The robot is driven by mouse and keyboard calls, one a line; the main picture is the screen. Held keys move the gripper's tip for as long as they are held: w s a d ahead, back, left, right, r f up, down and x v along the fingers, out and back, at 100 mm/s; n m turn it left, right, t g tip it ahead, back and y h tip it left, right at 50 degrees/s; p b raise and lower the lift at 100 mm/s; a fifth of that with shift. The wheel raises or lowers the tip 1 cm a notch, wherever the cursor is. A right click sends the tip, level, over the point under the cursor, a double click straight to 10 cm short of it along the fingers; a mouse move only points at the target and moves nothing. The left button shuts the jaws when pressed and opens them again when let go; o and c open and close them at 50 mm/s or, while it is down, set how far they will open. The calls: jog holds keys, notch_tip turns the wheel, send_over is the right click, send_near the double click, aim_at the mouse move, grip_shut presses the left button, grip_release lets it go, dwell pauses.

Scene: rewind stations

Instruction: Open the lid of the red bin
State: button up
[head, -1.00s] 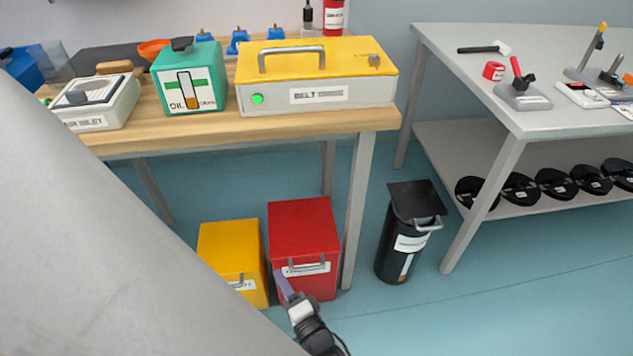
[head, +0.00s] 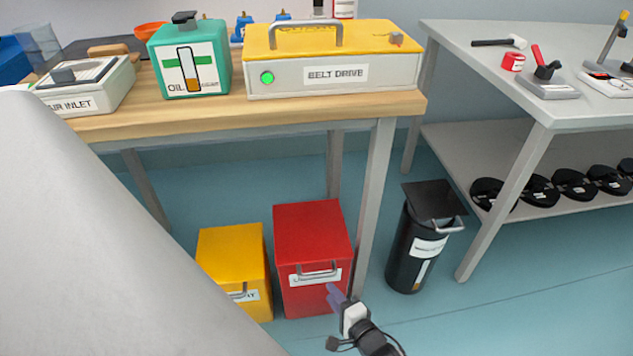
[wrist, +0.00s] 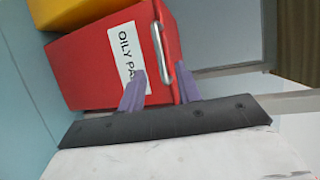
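The red bin (head: 312,240) stands on the floor under the wooden workbench, its red lid shut. A grey bar handle (head: 317,271) runs across the front near the top, over a white label. In the wrist view the red bin (wrist: 100,58) lies ahead, with the label reading "OILY PA…" and the handle (wrist: 160,54) near the fingers. My gripper (head: 335,296) is low in front of the bin's right side, below the handle. In the wrist view my gripper's (wrist: 160,92) two purple fingers are apart, with the handle's end seen between them. I cannot tell whether they touch it.
A yellow bin (head: 232,262) stands close on the red bin's left. A bench leg (head: 376,205) is just right of the red bin. A black bin (head: 407,250) stands further right. The workbench (head: 250,112) overhangs behind. Floor in front is clear.

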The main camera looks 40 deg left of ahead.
aim_at(317, 275)
jog(key=x, duration=0.8)
jog(key=shift+a+f+b, duration=0.1)
jog(key=shift+a+b, duration=0.3)
grip_shut()
